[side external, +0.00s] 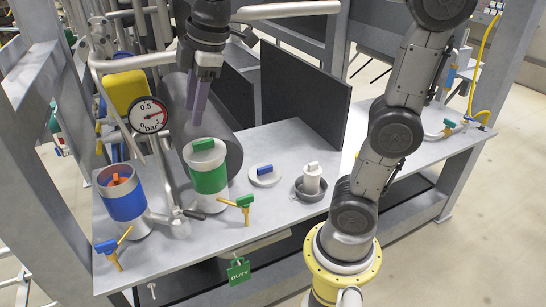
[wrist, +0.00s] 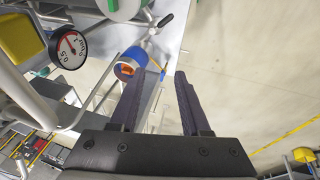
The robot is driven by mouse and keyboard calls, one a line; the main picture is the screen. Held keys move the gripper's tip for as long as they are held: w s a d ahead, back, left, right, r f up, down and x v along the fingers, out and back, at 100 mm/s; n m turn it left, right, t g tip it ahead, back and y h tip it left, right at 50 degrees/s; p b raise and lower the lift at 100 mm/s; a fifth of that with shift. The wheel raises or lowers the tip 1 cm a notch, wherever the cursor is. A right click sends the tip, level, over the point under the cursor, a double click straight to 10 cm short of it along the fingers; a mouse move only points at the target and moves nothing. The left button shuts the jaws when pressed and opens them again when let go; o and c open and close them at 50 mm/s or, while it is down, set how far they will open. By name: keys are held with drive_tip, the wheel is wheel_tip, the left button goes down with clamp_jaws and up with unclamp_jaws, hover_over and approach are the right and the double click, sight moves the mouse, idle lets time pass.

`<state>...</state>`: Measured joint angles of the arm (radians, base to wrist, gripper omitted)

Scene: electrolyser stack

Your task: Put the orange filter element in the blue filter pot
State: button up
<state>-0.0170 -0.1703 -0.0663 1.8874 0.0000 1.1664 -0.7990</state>
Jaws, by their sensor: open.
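The blue filter pot (side external: 125,206), a metal cup with a blue band, stands open at the left of the bench. The top of the orange filter element (side external: 118,180) shows inside its mouth; its lower part is hidden by the wall. In the wrist view, the blue pot (wrist: 133,55) and orange element (wrist: 126,70) appear beyond the left finger. My gripper (side external: 195,112) is open and empty, fingers down, above the bench near the green-banded pot and apart from the blue pot. Both fingers also show in the wrist view (wrist: 158,80).
The green-banded pot (side external: 209,181) has a green-handled top. A blue-handled lid (side external: 264,179) and a grey dish (side external: 312,193) holding a white element lie to its right. A pressure gauge (side external: 148,114) and pipes stand behind the blue pot. Valve handles (side external: 243,203) stick out at the front edge.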

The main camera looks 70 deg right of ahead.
drive_tip(key=s+f+m+t, duration=0.1)
drive_tip(key=s+f+m, duration=0.3)
drive_tip(key=s, duration=0.3)
drive_tip(key=s+f+m, duration=0.5)
drive_tip(key=s, duration=0.3)
drive_tip(key=shift+d+f+t, duration=0.15)
drive_tip(key=shift+d+t, duration=0.1)
drive_tip(key=shift+t, duration=0.15)
